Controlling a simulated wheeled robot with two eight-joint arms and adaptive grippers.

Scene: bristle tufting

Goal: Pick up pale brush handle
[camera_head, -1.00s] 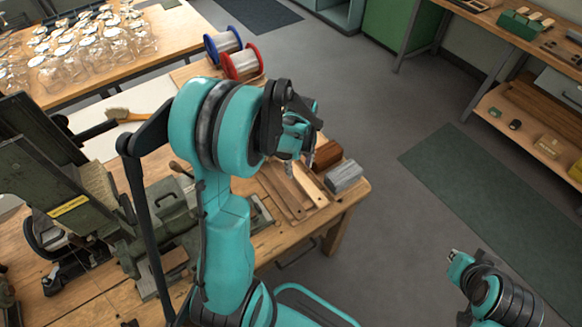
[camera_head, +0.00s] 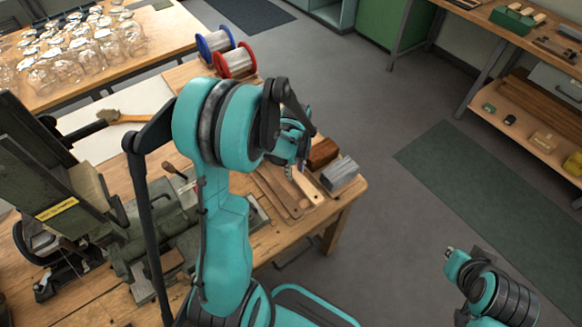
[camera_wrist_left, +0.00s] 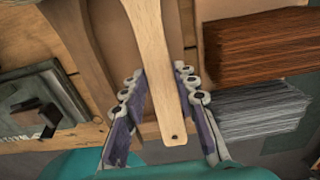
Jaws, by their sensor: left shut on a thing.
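The pale brush handle (camera_head: 306,187) is a long flat light-wood piece near the bench's front right corner. In the left wrist view the pale handle (camera_wrist_left: 151,42) runs between my fingers, and its end with a small dark hole shows below them. My left gripper (camera_head: 296,168) is at the handle, partly hidden by its own wrist. In the wrist view the left gripper's fingers (camera_wrist_left: 160,80) are shut on the handle's two sides. My right gripper (camera_head: 451,252) is far from the bench at the lower right, too small to read.
Browner wooden handles (camera_head: 275,190) lie left of the pale one. A reddish-brown bristle bundle (camera_head: 322,153) and a grey bristle bundle (camera_head: 339,173) lie to its right. A green machine (camera_head: 165,230) stands on the left. Red and blue spools (camera_head: 234,61) stand behind. Open floor lies right of the bench.

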